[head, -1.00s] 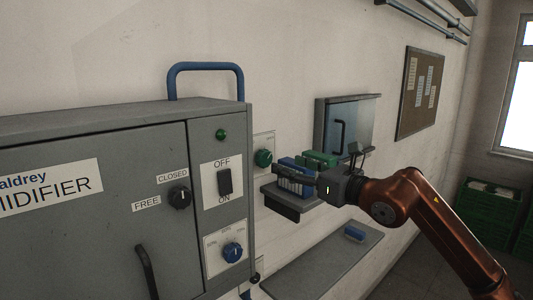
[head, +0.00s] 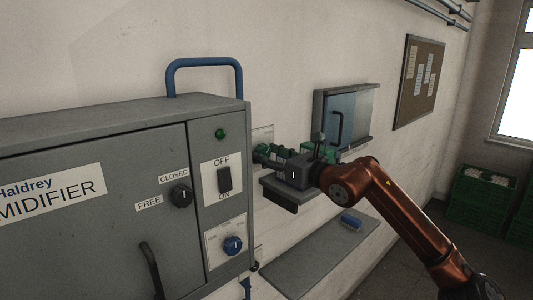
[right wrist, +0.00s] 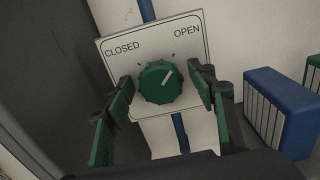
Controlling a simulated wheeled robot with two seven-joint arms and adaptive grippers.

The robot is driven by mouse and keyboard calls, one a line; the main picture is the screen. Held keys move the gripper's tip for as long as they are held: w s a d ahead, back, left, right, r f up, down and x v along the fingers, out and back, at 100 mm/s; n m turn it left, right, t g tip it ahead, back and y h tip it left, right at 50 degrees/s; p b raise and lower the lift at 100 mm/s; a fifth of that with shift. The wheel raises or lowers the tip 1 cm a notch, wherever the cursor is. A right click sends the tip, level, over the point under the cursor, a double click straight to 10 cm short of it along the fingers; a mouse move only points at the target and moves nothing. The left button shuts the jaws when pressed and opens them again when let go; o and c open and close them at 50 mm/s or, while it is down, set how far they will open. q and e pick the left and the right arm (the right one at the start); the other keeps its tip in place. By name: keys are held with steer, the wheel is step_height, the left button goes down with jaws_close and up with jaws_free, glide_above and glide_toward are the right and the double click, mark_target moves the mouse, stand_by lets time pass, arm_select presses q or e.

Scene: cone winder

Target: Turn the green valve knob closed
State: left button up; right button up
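The green valve knob (right wrist: 160,82) sits on a white plate (right wrist: 125,30) marked CLOSED at left and OPEN at right. The pale line on the knob points up and right, towards OPEN. My right gripper (right wrist: 161,90) is open, with one green-padded finger on each side of the knob. A gap shows at the left finger; the right finger is very close, and I cannot tell whether it touches. In the head view my right gripper (head: 264,154) reaches the plate beside the grey cabinet and mostly hides the knob. My left gripper is not in view.
The grey humidifier cabinet (head: 90,130) stands left of the knob, with a black dial (head: 181,195), a switch (head: 224,179) and a blue dial (head: 232,244). A small shelf (head: 280,190) lies under the gripper. A blue block (right wrist: 280,110) stands right of the plate.

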steer(key=c, duration=1)
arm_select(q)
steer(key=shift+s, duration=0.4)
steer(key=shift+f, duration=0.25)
arm_select(e)
steer(key=n+b, duration=0.2)
steer(key=shift+f+n, duration=0.1)
steer(key=shift+n, duration=0.2)
steer(key=n+b, duration=0.1)
steer(key=n, duration=0.2)
steer(key=shift+s+a+n, duration=0.1)
steer(key=shift+n, duration=0.3)
steer(key=n, duration=0.2)
steer(key=shift+n+b, duration=0.3)
steer(key=shift+b, duration=0.1)
steer(key=n, duration=0.2)
steer(key=shift+a+n, duration=0.1)
steer(key=shift+n, duration=0.3)
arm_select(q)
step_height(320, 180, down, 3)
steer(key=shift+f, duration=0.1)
arm_select(e)
steer(key=n, duration=0.5)
steer(key=shift+s+f+n, duration=0.1)
steer(key=shift+f+n, duration=0.05)
steer(key=shift+n, duration=0.55)
